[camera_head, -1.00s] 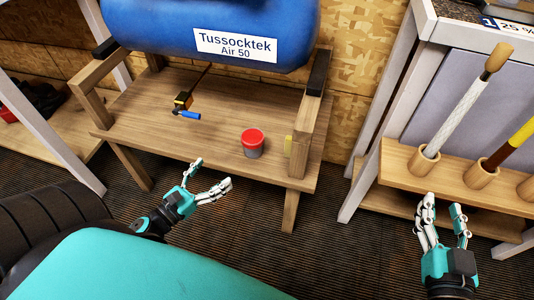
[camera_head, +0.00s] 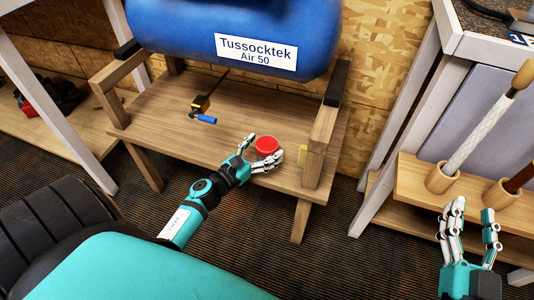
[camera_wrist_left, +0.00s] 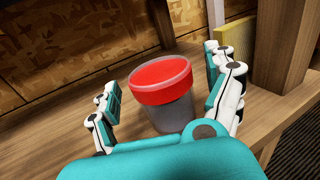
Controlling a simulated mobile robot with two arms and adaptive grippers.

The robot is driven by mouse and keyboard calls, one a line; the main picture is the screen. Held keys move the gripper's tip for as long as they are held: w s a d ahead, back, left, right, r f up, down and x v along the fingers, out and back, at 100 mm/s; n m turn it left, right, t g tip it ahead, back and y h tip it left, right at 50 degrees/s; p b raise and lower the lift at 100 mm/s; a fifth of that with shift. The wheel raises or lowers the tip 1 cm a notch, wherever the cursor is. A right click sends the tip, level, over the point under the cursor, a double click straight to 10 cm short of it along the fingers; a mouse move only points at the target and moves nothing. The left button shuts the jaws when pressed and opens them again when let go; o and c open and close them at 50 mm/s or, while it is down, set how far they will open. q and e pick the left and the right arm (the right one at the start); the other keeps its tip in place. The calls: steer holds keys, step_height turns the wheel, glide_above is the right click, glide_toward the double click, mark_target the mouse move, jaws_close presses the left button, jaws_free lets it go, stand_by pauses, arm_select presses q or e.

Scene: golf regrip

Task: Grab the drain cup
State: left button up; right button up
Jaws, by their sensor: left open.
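The drain cup (camera_head: 267,146) is a grey cup with a red top, standing upright on the wooden stand's lower shelf. In the left wrist view the cup (camera_wrist_left: 163,95) stands between the spread fingers of my left gripper (camera_wrist_left: 165,100). My left gripper (camera_head: 263,157) is open at the cup's near side in the head view, with a finger on each side. I cannot tell whether a finger touches the cup. My right gripper (camera_head: 468,220) has its fingers apart and empty, in front of the club rack at the right.
The wooden shelf (camera_head: 160,140) carries a blue tank (camera_head: 240,30) above and a small valve with a blue handle (camera_head: 203,114). A wooden post (camera_head: 322,140) and a yellow block (camera_head: 303,152) stand right of the cup. A rack (camera_head: 410,185) holds club grips at the right.

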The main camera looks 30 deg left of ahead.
arm_select(q)
steer(key=shift+w+d, duration=0.15)
steer(key=shift+w, duration=0.7)
steer(key=shift+c, duration=0.4)
steer(key=c, duration=1.1)
steer(key=shift+o, duration=0.2)
